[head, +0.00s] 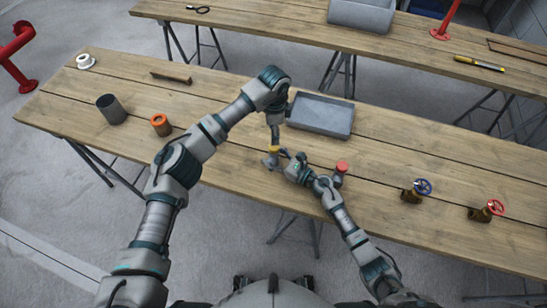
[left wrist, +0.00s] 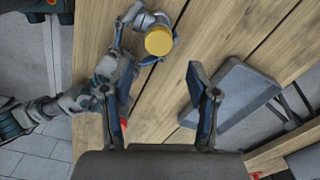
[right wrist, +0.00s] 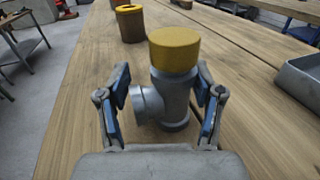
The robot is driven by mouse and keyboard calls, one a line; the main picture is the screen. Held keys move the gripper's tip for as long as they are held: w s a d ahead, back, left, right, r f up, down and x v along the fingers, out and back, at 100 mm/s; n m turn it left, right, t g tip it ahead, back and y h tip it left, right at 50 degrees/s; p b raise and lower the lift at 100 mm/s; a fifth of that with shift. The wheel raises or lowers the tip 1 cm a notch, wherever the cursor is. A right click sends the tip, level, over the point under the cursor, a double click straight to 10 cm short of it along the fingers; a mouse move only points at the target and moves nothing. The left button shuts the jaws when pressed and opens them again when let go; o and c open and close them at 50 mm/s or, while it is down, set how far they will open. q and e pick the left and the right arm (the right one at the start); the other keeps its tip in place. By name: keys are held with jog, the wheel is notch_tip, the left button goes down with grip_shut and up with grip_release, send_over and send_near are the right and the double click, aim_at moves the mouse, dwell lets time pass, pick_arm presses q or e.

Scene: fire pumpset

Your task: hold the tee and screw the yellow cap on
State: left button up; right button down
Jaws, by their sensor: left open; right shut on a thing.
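The grey metal tee (right wrist: 172,100) stands on the table between the fingers of my right gripper (right wrist: 163,92), which is shut on it. Its side branch points left in the right wrist view. The yellow cap (right wrist: 174,50) sits level on the tee's upper end; how far it is threaded cannot be told. The cap also shows in the head view (head: 274,149) and the left wrist view (left wrist: 159,41). My left gripper (left wrist: 158,80) is open above the cap, fingers pointing down, apart from it. In the head view my right gripper (head: 287,160) reaches the tee from the right.
A grey tray (head: 320,130) lies just behind the tee. A red-topped fitting (head: 341,170) stands close to my right forearm. Valves with blue (head: 423,186) and red (head: 496,207) handwheels stand farther right. An orange-topped cylinder (head: 160,125) and a dark pipe (head: 111,109) stand left.

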aim_at(273, 157)
pick_arm(q)
notch_tip(273, 157, down, 8)
jog(key=shift+r, duration=0.1)
dwell(0.4)
